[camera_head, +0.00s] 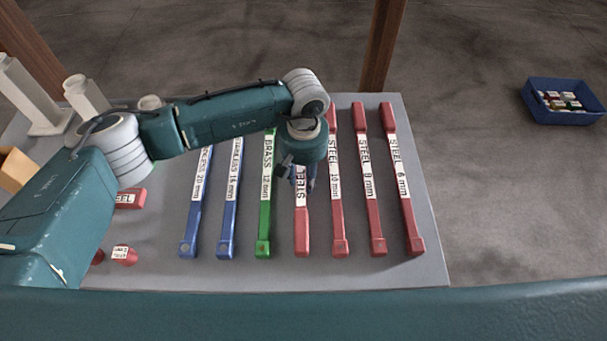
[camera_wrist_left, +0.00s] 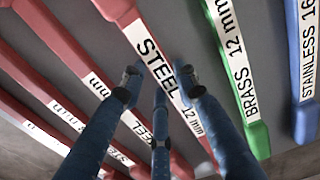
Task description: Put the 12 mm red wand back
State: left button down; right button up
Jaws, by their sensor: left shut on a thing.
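The red wand labelled STEEL 12 mm (camera_head: 301,232) lies in the row of wands on the grey table (camera_head: 155,255), between the green brass wand and the red 10 mm wand. My left gripper (camera_head: 299,186) points down over its label and is shut on it. The gripper and arm hide its far part in the head view. In the left wrist view the wand (camera_wrist_left: 148,45) runs between the fingers (camera_wrist_left: 162,92). I cannot tell whether it touches the table. My right gripper is not in view.
The green BRASS 12 mm wand (camera_head: 264,220) lies close on the left, with blue wands (camera_head: 227,225) beyond it. Red 10 mm (camera_head: 338,220), 8 mm (camera_head: 374,215) and 6 mm (camera_head: 411,220) wands lie right. A blue bin (camera_head: 563,117) stands apart at far right.

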pick_arm(q)
jog(key=shift+f, duration=0.15)
jog(key=c, duration=1.4)
grip_release()
jog(key=shift+c, duration=0.2)
jog(key=shift+o, duration=0.7)
